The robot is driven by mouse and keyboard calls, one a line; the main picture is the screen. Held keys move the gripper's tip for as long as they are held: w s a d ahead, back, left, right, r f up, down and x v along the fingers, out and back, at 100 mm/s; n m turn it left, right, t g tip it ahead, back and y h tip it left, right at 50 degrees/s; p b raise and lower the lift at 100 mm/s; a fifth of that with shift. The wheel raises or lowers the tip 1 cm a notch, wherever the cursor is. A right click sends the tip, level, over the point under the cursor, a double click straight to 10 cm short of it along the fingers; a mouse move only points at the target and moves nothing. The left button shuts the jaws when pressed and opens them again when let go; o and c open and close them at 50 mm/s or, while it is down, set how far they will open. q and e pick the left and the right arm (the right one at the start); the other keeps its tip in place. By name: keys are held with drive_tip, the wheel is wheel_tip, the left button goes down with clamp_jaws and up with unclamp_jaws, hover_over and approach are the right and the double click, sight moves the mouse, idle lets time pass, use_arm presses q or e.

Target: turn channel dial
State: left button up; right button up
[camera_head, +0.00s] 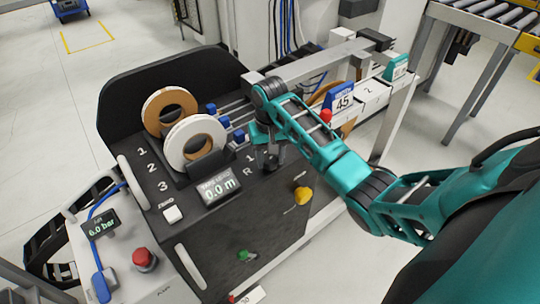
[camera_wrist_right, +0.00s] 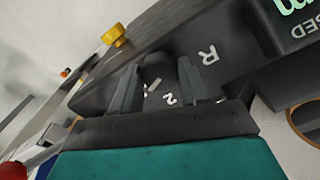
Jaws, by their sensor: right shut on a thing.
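The channel dial is a dark round knob on the black sloping panel, with white marks R and 2 showing beside it in the right wrist view (camera_wrist_right: 157,66). My right gripper (camera_head: 268,158) reaches down to the panel from the right in the head view. In the right wrist view its two fingers (camera_wrist_right: 157,76) stand on either side of the dial and are shut on it. In the head view the gripper mostly hides the dial; R and 1 show to its left. My left gripper is not in view.
A display (camera_head: 218,188) reading 0.0 m and a white button (camera_head: 173,214) lie left of the dial. A yellow knob (camera_head: 303,195) and a green knob (camera_head: 243,255) sit nearer on the panel. Two edge-band rolls (camera_head: 196,143) stand behind. A red emergency button (camera_head: 144,259) is front left.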

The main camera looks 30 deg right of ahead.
sight(270, 158)
drive_tip(key=o, duration=1.1)
drive_tip(key=shift+c, duration=0.2)
drive_tip(key=shift+r, duration=0.1)
wheel_tip(270, 158, up, 13)
drive_tip(key=shift+f, duration=0.2)
